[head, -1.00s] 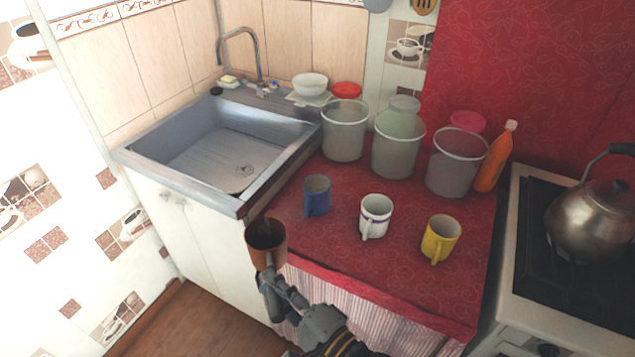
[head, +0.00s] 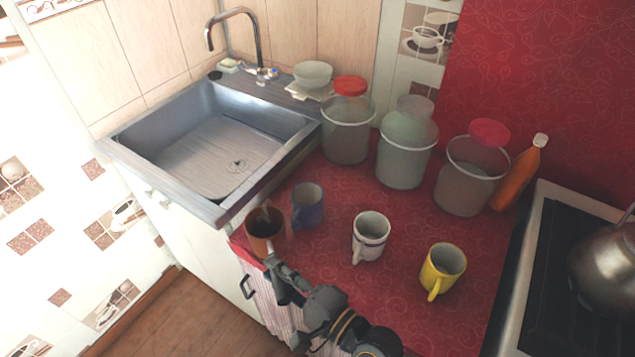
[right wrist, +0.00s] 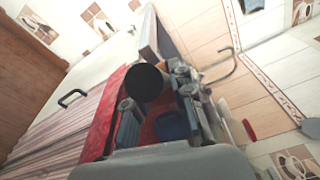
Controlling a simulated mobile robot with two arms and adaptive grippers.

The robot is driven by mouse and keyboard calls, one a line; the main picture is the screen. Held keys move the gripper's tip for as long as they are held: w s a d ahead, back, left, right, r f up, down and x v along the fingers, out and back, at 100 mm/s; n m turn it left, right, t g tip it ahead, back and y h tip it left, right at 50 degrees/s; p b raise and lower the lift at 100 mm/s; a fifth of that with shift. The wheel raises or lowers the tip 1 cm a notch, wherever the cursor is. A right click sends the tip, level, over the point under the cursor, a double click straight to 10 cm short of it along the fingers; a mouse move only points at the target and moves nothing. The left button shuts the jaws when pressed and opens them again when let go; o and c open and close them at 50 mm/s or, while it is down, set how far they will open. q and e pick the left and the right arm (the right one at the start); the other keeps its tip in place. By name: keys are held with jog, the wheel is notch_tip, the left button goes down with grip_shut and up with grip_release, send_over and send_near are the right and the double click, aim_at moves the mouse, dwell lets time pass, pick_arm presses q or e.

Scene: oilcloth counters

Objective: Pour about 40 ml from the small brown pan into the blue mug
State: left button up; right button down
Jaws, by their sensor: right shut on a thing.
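The small brown pan (head: 265,243) is held by my right gripper (head: 274,264), which is shut on it. The pan is over the front left corner of the red counter, its opening facing up. It shows dark in the right wrist view (right wrist: 147,83). The blue mug (head: 308,212) stands upright on the counter, just right of the pan and a little farther back. Part of the blue mug shows between the fingers in the right wrist view (right wrist: 171,126). The level of the contents in either one cannot be made out. My left gripper is not in view.
A white mug (head: 370,240) and a yellow mug (head: 443,270) stand to the right on the red counter (head: 400,285). Several tall containers and an orange bottle (head: 518,175) line the back. The sink (head: 210,150) is at left, the stove with a kettle (head: 607,255) at right.

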jog(key=shift+s+a+r, duration=0.2)
jog(key=shift+r, duration=0.1)
jog(key=shift+w+d+r, duration=0.1)
jog(key=shift+r, duration=0.1)
jog(key=shift+w+d+r+m+p, duration=0.3)
jog(key=shift+r+p, duration=0.1)
jog(key=shift+r, duration=0.15)
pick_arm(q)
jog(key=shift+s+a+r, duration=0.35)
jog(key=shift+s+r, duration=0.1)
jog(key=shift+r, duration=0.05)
pick_arm(e)
jog(key=w+d+r+m, duration=0.7)
jog(key=d+r+m, duration=0.1)
jog(key=m, duration=0.1)
jog(key=shift+w+r+m+t+y, duration=0.25)
jog(key=shift+w+m+t+y, duration=0.05)
jog(key=shift+w+m, duration=0.1)
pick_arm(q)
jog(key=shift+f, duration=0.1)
pick_arm(e)
jog(key=shift+d, duration=0.15)
